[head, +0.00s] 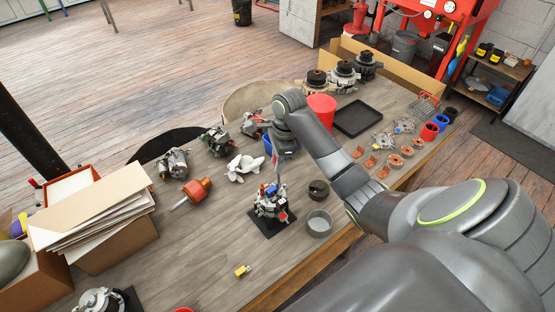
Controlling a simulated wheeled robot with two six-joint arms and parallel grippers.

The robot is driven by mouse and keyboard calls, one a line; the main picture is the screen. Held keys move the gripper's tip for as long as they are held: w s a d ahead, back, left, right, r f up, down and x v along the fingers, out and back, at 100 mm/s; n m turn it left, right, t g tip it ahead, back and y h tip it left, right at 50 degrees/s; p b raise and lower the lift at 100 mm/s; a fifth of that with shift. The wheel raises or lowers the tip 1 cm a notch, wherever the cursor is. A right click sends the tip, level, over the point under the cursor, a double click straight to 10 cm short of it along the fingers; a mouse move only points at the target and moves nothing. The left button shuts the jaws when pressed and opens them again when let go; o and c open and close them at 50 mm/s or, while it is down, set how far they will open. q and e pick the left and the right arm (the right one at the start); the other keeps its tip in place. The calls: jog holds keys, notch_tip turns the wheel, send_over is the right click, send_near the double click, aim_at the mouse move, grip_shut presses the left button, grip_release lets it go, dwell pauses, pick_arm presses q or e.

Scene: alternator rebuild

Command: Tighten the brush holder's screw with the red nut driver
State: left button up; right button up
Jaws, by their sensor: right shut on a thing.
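My right gripper (281,152) points down over the workbench, shut on what looks like the nut driver. Its handle is mostly hidden by the gripper, with a little red beside it. A thin grey shaft (278,174) runs down to the alternator unit (270,204), which stands on a dark square mat (268,230). The unit has blue and red parts on top. The brush holder and its screw are too small to make out. I cannot tell whether the shaft's tip touches the screw. My left gripper is not in view.
Several alternators stand at the back and left of the bench. A dark round pot (318,189) and a grey cup (319,223) stand right of the unit. A red bucket (322,109) and black tray (358,118) are behind. Front left is clear around a yellow piece (242,271).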

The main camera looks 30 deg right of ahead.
jog(key=n, duration=0.5)
jog(key=shift+n+g, duration=0.3)
jog(key=shift+g, duration=0.1)
jog(key=n, duration=0.4)
jog(key=shift+s+g, duration=0.1)
jog(key=shift+g, duration=0.2)
jog(key=shift+f, duration=0.3)
jog(key=shift+f, duration=0.25)
